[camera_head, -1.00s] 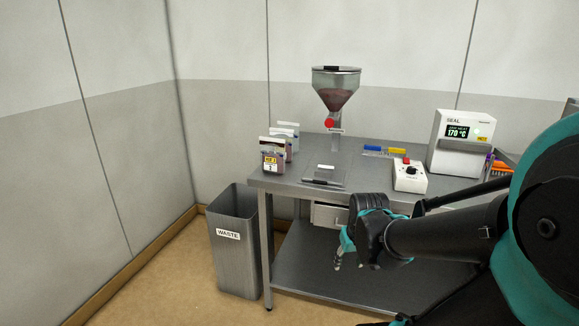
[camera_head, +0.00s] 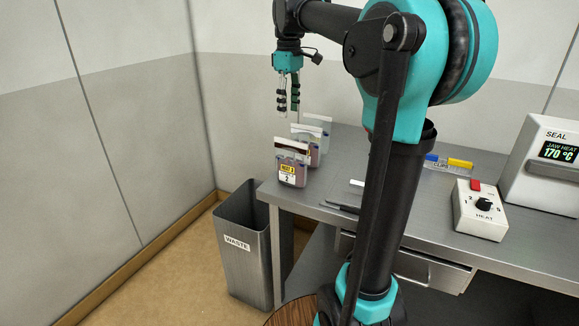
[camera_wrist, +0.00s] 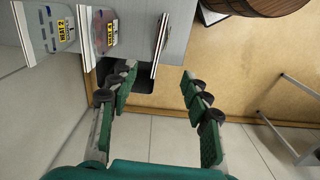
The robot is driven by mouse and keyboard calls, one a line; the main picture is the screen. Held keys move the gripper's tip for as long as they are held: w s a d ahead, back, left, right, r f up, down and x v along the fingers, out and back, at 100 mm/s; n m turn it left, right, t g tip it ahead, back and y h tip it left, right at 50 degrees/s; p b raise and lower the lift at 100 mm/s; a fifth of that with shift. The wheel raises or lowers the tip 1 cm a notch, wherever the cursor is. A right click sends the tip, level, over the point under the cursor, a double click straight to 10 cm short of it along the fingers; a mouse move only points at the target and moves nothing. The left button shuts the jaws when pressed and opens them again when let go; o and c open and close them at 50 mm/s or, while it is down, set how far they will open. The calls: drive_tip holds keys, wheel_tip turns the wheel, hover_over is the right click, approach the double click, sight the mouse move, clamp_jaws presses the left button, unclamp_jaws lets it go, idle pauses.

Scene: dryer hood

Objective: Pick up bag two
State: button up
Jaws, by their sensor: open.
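Several bags with pale top bars stand in a row at the table's left end. The front bag (camera_head: 291,172) has a yellow and white label that seems to read "HEAT 3" above a "2". Another bag (camera_head: 323,143) stands behind it, partly hidden. My gripper (camera_head: 288,112) points down, open and empty, above the row and apart from it. In the wrist view, a bag labelled "HEAT 2" (camera_wrist: 60,28) and a bag labelled "HEAT 4" (camera_wrist: 104,33) are at upper left. Nothing is between the fingers.
A grey waste bin (camera_head: 245,243) stands left of the table (camera_head: 300,205). A heat control box (camera_head: 480,208), a clips tray (camera_head: 447,163) and a sealer (camera_head: 545,165) are on the right. My arm hides the table's middle. A round wooden thing (camera_head: 295,314) shows at the bottom edge.

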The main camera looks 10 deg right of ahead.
sight(291, 145)
wheel_tip(291, 145, down, 11)
drive_tip(key=shift+d+r, duration=0.1)
drive_tip(key=shift+r, duration=0.1)
drive_tip(key=shift+d+f, duration=0.2)
drive_tip(key=shift+f, duration=2.45)
drive_tip(key=shift+c, duration=0.5)
clamp_jaws()
